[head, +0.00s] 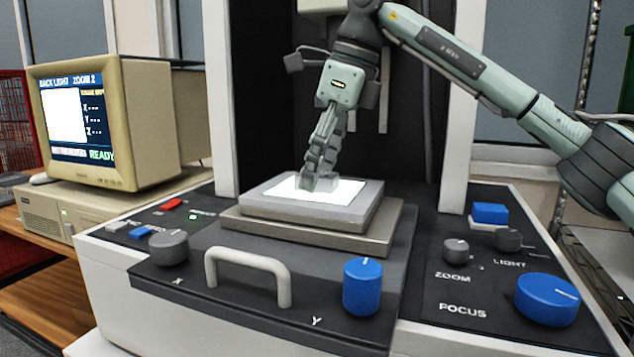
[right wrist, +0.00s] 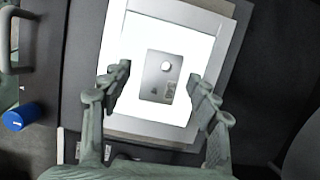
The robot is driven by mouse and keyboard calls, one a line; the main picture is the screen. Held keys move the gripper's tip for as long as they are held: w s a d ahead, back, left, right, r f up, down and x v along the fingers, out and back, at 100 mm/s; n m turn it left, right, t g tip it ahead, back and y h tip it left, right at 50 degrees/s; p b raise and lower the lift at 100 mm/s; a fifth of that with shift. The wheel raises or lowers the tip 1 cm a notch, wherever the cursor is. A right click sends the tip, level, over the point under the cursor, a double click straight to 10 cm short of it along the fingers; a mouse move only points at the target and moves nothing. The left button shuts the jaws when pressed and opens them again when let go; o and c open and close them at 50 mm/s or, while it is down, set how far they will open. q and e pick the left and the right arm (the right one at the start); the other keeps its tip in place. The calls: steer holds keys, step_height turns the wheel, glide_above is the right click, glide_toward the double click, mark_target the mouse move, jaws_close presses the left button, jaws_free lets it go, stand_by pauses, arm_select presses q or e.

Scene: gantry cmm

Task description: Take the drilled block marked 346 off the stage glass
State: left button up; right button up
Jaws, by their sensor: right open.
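The drilled block (right wrist: 160,77) lies on the lit stage glass (right wrist: 150,122) in the right wrist view, a grey plate with a round bright hole and a small label too small to read. In the head view the block (head: 327,181) is a small grey piece on the glass (head: 345,192), partly hidden by the fingers. My right gripper (head: 308,184) points down at the block. In the right wrist view its fingers (right wrist: 160,85) are open, one to each side of the block, with gaps between. My left gripper is not in view.
The stage (head: 310,238) rises in steps under the glass. A white handle (head: 248,258), a blue Y knob (head: 362,285) and a grey X knob (head: 168,246) stand in front. A focus knob (head: 547,298) sits at right, and a monitor (head: 105,120) stands at left. Pillars flank the stage.

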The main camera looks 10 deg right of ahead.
steer(key=c, duration=1.2)
steer(key=shift+c, duration=0.7)
steer(key=shift+r, duration=0.15)
